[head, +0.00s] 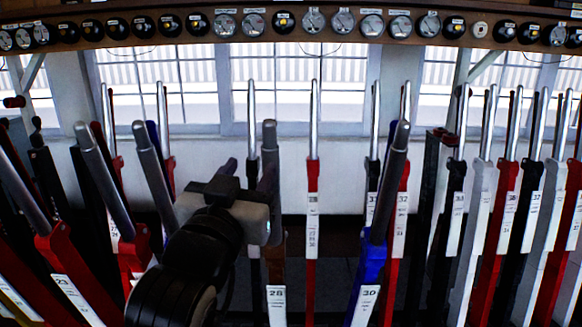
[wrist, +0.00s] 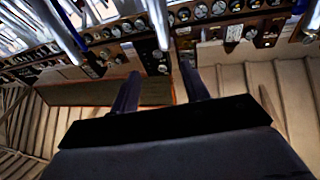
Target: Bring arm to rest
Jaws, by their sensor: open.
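My gripper (head: 240,170) is in the head view, left of the middle, among the tall levers. Its dark fingers point up and away, close beside the grey handle of lever 28 (head: 270,150). I cannot tell from the head view whether they touch that handle. In the wrist view, my gripper (wrist: 159,88) shows two dark fingers spread apart with nothing between them. My black arm partly hides the levers behind it. A blue lever marked 30 (head: 374,265) leans to the right of my gripper.
Red, black, white and blue levers with metal handles fill both sides, such as lever 23 (head: 62,270) and a red lever (head: 312,215). A wooden shelf (head: 290,40) with round instruments crosses above. Windows (head: 290,85) stand behind.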

